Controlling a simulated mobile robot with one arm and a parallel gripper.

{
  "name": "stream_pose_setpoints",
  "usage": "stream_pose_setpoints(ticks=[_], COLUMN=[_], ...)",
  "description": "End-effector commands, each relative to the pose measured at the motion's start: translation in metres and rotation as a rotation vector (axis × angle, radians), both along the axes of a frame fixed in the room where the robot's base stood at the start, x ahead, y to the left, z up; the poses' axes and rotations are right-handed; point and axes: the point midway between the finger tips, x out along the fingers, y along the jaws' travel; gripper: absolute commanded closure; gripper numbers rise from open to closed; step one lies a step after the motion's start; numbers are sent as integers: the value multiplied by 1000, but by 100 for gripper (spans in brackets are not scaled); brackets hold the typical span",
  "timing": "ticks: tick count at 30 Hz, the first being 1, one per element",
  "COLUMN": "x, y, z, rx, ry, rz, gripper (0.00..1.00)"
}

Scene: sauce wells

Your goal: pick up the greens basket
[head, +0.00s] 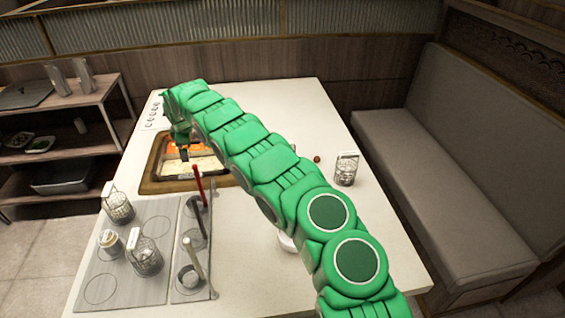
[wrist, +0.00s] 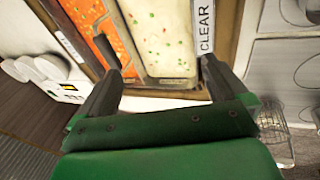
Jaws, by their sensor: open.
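Several wire mesh baskets with white tags are in the head view. One basket (head: 119,206) stands at the left edge of the table, a second basket (head: 146,254) stands on the grey panel nearer me, and a third basket (head: 346,169) stands alone at the right. I cannot tell which holds greens. A wire basket (wrist: 275,132) also shows at the right of the wrist view, beside my gripper and apart from it. My gripper (wrist: 158,58) is open and empty, above the divided soup pot. In the head view my gripper (head: 183,153) is small and partly hidden by my arm.
The soup pot (head: 150,187) has a wooden rim, with orange and pale broth. A label reading CLEAR (wrist: 206,27) is on its rim. Red, black and pale upright handles stand by the grey panel (head: 125,287). A bench (head: 440,190) runs along the right, shelves (head: 60,112) at left.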

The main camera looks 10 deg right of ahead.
Motion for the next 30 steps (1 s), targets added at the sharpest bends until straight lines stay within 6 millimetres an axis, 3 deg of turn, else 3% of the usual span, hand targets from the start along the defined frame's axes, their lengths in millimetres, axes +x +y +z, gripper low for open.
stream_pose_setpoints(ticks=[1, 7, 15, 24, 30], x=[16, 68, 102, 96, 70], y=[-27, -126, -249, -353, -396], z=[2, 7, 25, 40, 43], rx=[-5, 0, 55, 194, 345], ry=[-39, -201, -404, -552, -585], rz=[-64, -293, -502, -626, -671], gripper=[0, 0, 0, 0, 0])
